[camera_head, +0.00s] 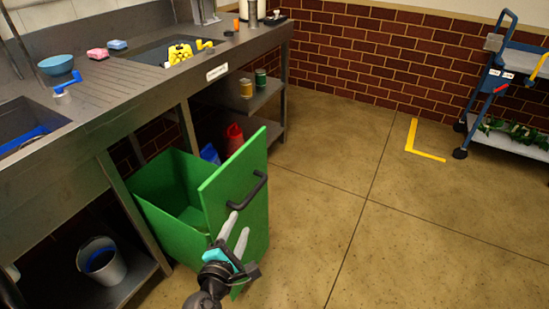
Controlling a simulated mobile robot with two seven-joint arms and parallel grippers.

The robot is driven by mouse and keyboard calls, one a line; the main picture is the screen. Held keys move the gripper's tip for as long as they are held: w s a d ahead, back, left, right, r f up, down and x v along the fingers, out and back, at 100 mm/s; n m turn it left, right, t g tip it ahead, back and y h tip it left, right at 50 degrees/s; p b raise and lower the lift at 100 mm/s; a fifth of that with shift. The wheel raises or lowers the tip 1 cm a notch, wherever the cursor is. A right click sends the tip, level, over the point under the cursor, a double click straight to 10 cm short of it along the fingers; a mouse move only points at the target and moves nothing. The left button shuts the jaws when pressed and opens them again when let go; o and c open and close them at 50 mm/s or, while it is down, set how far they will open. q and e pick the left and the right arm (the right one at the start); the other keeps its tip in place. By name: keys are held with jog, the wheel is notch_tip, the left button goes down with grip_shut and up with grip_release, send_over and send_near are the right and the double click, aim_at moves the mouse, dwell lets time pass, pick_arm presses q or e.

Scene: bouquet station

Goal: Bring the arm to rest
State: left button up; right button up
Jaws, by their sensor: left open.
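My left gripper (238,224) is in the lower middle of the head view, in front of the green front panel (222,205) of a pulled-out bin drawer. Its two pale fingers are apart with nothing between them. The fingertips are at the lower end of the dark handle (250,190) on that panel; I cannot tell whether they touch it. The green bin drawer (158,183) stands out from under the counter, and the part of its inside that shows is empty. My right gripper is not in view.
A steel counter (125,90) runs along the left, with a blue bowl (56,65), sponges (117,44) and a yellow item (180,53) on it. A grey bucket (101,261) stands below. A blue trolley (508,90) is at the right. The floor (400,230) between is clear.

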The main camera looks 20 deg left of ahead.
pick_arm(q)
jog(key=s+d+f+m+g+h+p, duration=0.25)
jog(key=s+d+f+m, duration=0.2)
jog(key=f+m, duration=0.45)
jog(key=s+d+f+m+g+h+p, duration=0.1)
jog(key=s+d+f+m+g+h, duration=0.25)
jog(key=f+m, duration=0.5)
jog(key=s+a+f+m+g+y, duration=0.1)
jog(key=s+f+m+g, duration=0.1)
jog(key=s, duration=0.4)
jog(key=s+a+f+m+g+y+p, duration=0.1)
jog(key=s+a+f+m+g, duration=0.1)
jog(key=s+f+m, duration=0.3)
jog(key=s+a+f+m+g+p, duration=0.1)
jog(key=s+a+f+m+g, duration=0.1)
jog(key=s, duration=0.7)
notch_tip(320, 180, down, 2)
jog(key=m+g, duration=0.1)
jog(key=m, duration=0.2)
jog(key=shift+a+f+y, duration=0.15)
jog(key=shift+a+y, duration=0.05)
jog(key=shift+y, duration=0.2)
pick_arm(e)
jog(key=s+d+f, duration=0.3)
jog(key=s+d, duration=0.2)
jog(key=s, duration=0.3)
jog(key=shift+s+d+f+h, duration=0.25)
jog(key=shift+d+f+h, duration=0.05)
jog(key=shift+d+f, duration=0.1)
